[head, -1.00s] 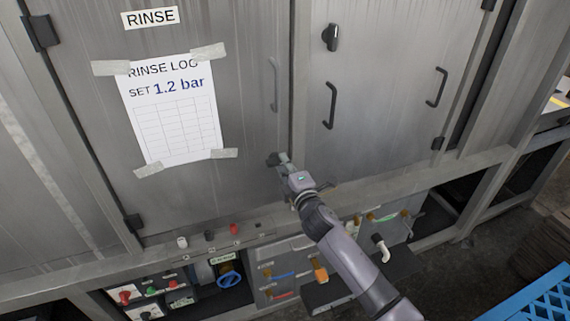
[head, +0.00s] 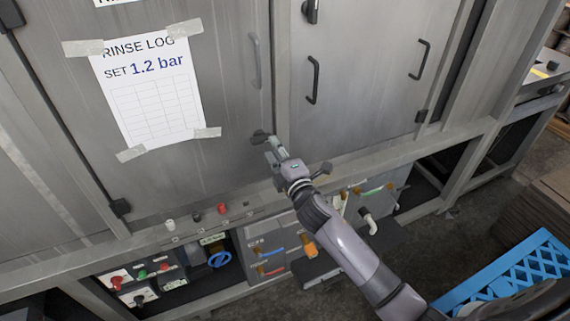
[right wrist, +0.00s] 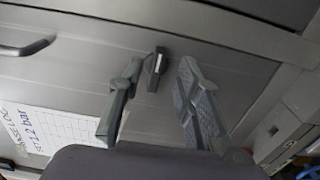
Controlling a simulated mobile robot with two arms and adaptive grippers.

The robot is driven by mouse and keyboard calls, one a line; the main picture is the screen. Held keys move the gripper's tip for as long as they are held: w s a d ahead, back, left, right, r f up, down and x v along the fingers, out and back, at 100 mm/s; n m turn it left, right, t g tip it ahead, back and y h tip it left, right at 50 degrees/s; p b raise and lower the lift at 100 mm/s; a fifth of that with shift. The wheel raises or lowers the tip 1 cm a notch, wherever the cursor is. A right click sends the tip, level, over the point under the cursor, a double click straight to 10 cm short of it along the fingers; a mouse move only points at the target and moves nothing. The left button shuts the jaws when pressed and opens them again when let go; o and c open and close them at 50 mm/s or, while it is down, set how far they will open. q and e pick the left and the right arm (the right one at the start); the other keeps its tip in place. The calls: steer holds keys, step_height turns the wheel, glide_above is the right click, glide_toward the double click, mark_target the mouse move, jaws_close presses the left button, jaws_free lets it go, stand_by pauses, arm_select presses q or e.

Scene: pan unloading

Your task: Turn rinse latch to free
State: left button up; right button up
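The rinse latch (head: 261,136) is a small dark turn handle low on the right side of the grey rinse door (head: 225,90). In the right wrist view the latch (right wrist: 155,68) shows a pale stripe and stands out between the fingertips, apart from both. My right gripper (head: 273,149) is at the latch, just below and to the right of it in the head view. In the right wrist view the right gripper (right wrist: 160,70) is open and empty, with a finger on each side. My left gripper is not in view.
A taped rinse log sheet (head: 150,95) is on the door. A neighbouring door has a similar latch (head: 311,10) and a bar handle (head: 313,80). Below run a ledge with small knobs (head: 196,216) and a valve bay with a blue handwheel (head: 219,259). A blue crate (head: 520,270) stands lower right.

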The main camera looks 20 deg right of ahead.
steer(key=s, duration=0.7)
steer(key=shift+s+d, duration=0.15)
steer(key=shift+s, duration=0.2)
steer(key=s+d+f+m+g, duration=0.1)
steer(key=s+f+m+g, duration=0.3)
steer(key=f, duration=0.9)
steer(key=s+d+f+m+g, duration=0.15)
steer(key=s+f, duration=0.35)
steer(key=f, duration=0.7)
steer(key=s+f+m+g, duration=0.25)
steer(key=s+f, duration=0.25)
steer(key=f, duration=0.8)
steer(key=s+f+m+g, duration=0.2)
steer(key=s+f, duration=0.4)
steer(key=s, duration=0.5)
steer(key=s+f+m+g, duration=0.3)
steer(key=s+f, duration=0.3)
steer(key=s, duration=0.6)
steer(key=s+a+f+m+g, duration=0.1)
steer(key=s+f+m+g, duration=0.1)
steer(key=s+f+g, duration=0.2)
steer(key=s+f, duration=0.3)
steer(key=s, duration=0.4)
steer(key=shift+s+m+h, duration=0.3)
steer(key=shift+s+m, duration=0.1)
